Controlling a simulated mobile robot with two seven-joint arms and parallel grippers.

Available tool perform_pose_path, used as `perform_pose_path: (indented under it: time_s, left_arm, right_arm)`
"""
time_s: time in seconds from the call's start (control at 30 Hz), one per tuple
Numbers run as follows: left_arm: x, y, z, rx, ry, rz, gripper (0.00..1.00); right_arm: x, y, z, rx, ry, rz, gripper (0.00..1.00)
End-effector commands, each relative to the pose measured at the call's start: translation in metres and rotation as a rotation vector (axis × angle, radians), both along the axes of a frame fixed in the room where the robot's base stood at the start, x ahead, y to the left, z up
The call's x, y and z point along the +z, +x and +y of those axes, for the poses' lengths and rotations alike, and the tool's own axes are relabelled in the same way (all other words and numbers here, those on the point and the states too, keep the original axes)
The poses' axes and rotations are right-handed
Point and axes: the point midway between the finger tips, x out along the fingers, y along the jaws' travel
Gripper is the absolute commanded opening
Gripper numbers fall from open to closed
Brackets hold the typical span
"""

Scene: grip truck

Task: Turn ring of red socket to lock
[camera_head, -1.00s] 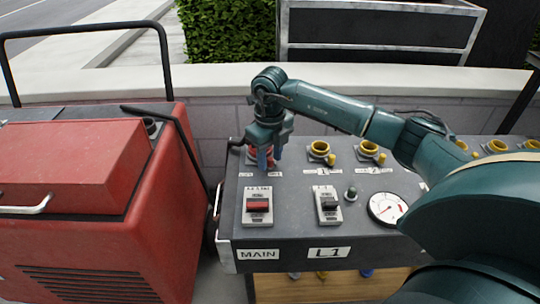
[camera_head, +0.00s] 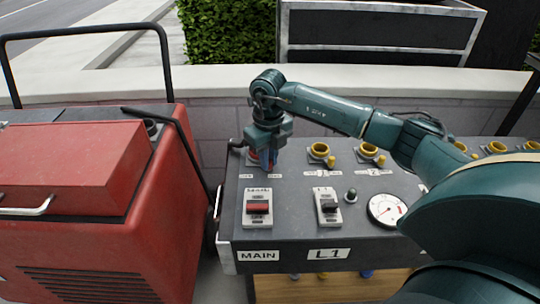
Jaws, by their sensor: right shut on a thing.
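The red socket (camera_head: 253,157) sits at the back left corner of the dark panel (camera_head: 290,205), above the MAIN label. Only a little red shows, as my right gripper covers most of it. My right gripper (camera_head: 266,160) points down over the socket and is shut on its ring. The ring's locking marks are too small to read. My left gripper is not in view.
Yellow sockets (camera_head: 319,150) stand to the right on the panel. A red-lever switch (camera_head: 257,208), a black-lever switch (camera_head: 328,206) and a round gauge (camera_head: 386,208) sit nearer the front. A red machine (camera_head: 75,190) stands at left.

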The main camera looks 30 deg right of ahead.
Motion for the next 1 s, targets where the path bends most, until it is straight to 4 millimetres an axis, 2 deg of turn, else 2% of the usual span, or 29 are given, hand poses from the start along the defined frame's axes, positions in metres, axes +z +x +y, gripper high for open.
perform_pose_path:
  time_s: [0.53, 1.0]
  left_arm:
    - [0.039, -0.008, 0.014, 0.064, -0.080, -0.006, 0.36]
    - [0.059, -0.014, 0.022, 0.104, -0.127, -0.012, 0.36]
  right_arm:
    - [0.004, 0.011, 0.024, -0.440, 0.001, -0.002, 0.00]
    - [0.002, 0.024, 0.036, -0.753, 0.001, -0.003, 0.00]
